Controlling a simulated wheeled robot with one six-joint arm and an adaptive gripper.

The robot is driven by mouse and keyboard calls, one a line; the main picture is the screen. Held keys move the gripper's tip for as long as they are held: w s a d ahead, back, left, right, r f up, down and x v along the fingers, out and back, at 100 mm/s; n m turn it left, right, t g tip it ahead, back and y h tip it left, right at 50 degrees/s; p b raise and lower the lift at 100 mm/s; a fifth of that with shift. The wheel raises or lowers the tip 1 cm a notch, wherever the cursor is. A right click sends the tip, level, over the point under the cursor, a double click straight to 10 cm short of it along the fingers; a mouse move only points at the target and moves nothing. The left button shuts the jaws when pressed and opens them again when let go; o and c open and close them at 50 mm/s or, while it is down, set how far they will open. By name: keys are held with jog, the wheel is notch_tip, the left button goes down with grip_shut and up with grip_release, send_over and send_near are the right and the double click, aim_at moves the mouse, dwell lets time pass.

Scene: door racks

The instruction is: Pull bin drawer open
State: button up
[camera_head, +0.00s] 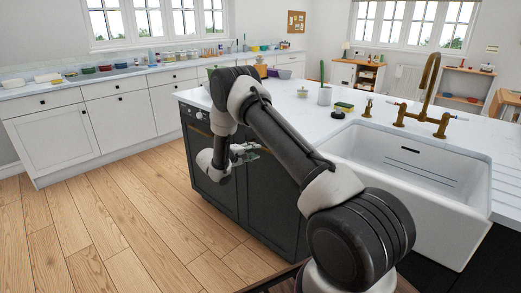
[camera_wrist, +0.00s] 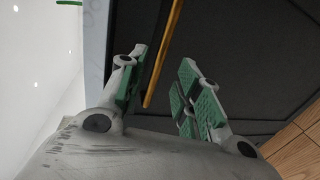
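The dark front of the island (camera_head: 272,205) under the white worktop appears flush; I take it to include the bin drawer. In the wrist view, a dark panel (camera_wrist: 245,45) fills much of the picture. A thin brass handle bar (camera_wrist: 165,52) crosses it, slanting between my fingers. My gripper (camera_wrist: 164,75) is open, with green pads on either side of the bar in the picture. Contact with the bar cannot be made out. In the head view my gripper (camera_head: 247,152) is beside the island front, and my arm hides part of that front.
The white sink (camera_head: 400,180) with a brass tap (camera_head: 428,95) is set in the island worktop (camera_head: 300,112) at right. White cabinets (camera_head: 55,140) line the back left wall. The wooden floor (camera_head: 120,225) left of the island is clear.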

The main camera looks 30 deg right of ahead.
jog(key=x, duration=0.7)
jog(key=shift+s, duration=0.1)
grip_shut()
